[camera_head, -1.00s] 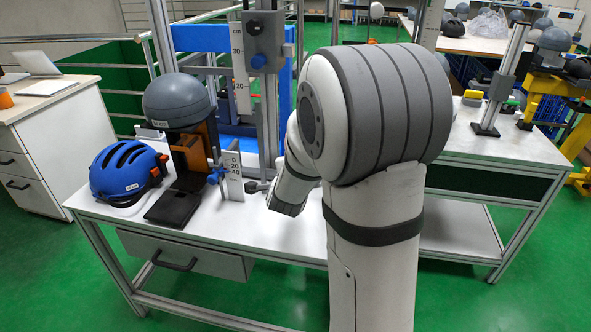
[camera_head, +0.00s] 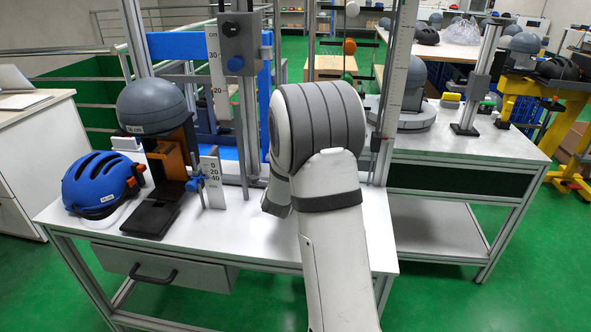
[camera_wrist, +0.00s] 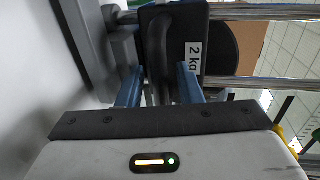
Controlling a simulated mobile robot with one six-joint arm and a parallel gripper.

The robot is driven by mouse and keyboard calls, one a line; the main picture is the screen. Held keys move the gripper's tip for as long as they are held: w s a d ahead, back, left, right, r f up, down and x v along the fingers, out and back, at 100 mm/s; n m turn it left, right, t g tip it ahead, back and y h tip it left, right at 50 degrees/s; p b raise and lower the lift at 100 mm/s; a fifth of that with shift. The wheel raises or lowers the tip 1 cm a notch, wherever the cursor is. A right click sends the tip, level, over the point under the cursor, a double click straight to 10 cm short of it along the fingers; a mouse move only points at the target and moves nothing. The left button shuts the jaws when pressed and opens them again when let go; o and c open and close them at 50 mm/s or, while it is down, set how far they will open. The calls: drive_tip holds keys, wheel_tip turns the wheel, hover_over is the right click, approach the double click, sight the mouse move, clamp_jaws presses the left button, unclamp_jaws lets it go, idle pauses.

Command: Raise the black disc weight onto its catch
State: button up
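In the wrist view a black weight (camera_wrist: 222,40) with a white "2 kg" label sits just beyond my gripper (camera_wrist: 160,72). Its disc shape is only partly visible. My gripper's two blue fingers are apart, one on each side of a dark upright bar (camera_wrist: 157,45) in front of the weight. Gaps show between the bar and both fingers, so nothing is gripped. In the head view my arm hides the gripper and the weight. I cannot make out the catch; a grey block with a blue knob (camera_head: 241,45) sits high on the left post.
A metal post (camera_head: 398,75) rises right of my arm. Metal rails (camera_wrist: 262,12) run close beside the weight. The table's front middle is clear.

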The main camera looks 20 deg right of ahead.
clamp_jaws()
idle(0.3)
